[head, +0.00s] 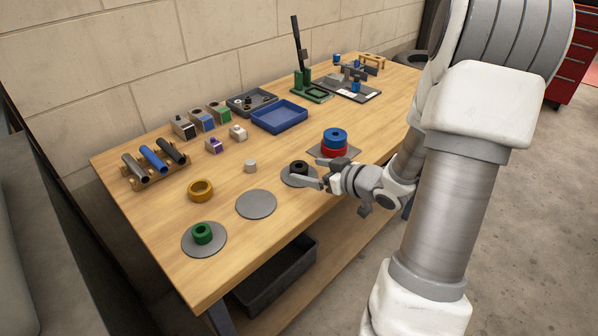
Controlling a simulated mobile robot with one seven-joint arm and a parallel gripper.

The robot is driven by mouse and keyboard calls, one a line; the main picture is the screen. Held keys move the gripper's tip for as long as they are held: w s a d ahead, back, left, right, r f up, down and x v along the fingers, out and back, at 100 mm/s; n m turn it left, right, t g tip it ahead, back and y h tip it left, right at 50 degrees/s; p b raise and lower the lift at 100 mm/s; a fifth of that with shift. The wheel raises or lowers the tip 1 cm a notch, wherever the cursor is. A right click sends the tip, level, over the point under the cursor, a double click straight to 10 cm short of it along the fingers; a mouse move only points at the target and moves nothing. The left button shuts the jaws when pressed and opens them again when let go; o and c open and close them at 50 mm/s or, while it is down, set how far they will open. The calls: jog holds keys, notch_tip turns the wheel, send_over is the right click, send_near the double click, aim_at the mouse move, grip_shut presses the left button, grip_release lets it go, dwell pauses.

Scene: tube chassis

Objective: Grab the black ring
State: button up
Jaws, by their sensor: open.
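The black ring (299,168) lies on a grey disc (289,180) near the front edge of the wooden workbench, right of its middle. My gripper (322,176) is open, its two fingers pointing left. The fingertips are close to the ring's right side. I cannot tell from this view whether they touch it or straddle it. Part of the disc is hidden behind my gripper.
A stack of a blue ring (335,135) on a red ring (333,150) stands just behind my gripper. A bare grey disc (256,204), a yellow ring (201,190) and a green ring (202,232) lie to the left. A blue tray (279,117) sits farther back.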

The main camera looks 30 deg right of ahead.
aim_at(296, 165)
jog(key=x, duration=0.1)
jog(key=b+x, duration=0.1)
jog(key=x, duration=0.3)
jog(key=shift+r, duration=0.25)
jog(key=shift+c, duration=0.3)
grip_shut()
